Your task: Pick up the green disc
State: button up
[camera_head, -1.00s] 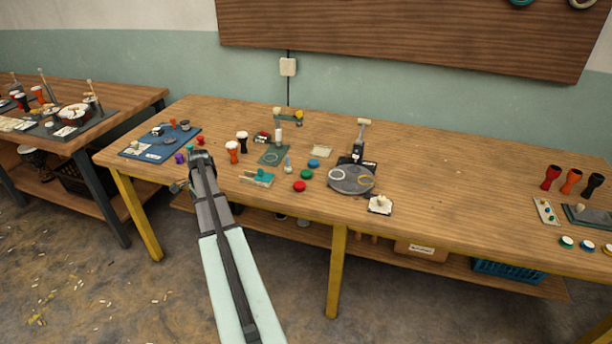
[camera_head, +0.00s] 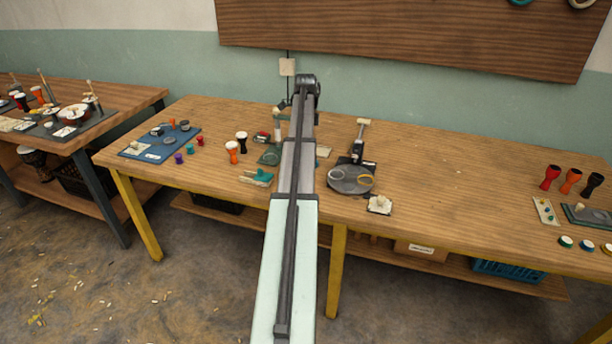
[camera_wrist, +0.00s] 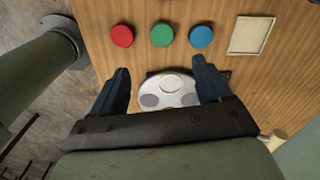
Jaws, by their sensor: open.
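The green disc (camera_wrist: 162,34) lies on the wooden table in the wrist view, in a row between a red disc (camera_wrist: 122,36) and a blue disc (camera_wrist: 201,36). My gripper (camera_wrist: 162,76) is open, one finger on each side of the picture's middle. The green disc shows beyond the fingertips, roughly centred between them and apart from both. Nothing is held. A pale rounded thing with grey circles (camera_wrist: 168,90) shows between the fingers, partly hidden by my gripper. In the head view my arm covers the three discs, and the gripper's fingers cannot be made out.
A cream square pad (camera_wrist: 251,35) lies right of the blue disc. In the head view a round grey plate (camera_head: 351,190) stands right of my arm, with a small white block (camera_head: 380,205) near it. Goblet drums (camera_head: 233,151) stand to the left. The table's right middle is clear.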

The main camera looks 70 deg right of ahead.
notch_tip(320, 180, down, 7)
jog(key=shift+s+f, duration=0.1)
jog(key=shift+f, duration=0.05)
jog(key=shift+w+d+f, duration=0.1)
jog(key=shift+f, duration=1.55)
jog(key=shift+w+f, duration=0.1)
jog(key=shift+f, duration=1.5)
jog(key=c, duration=1.1)
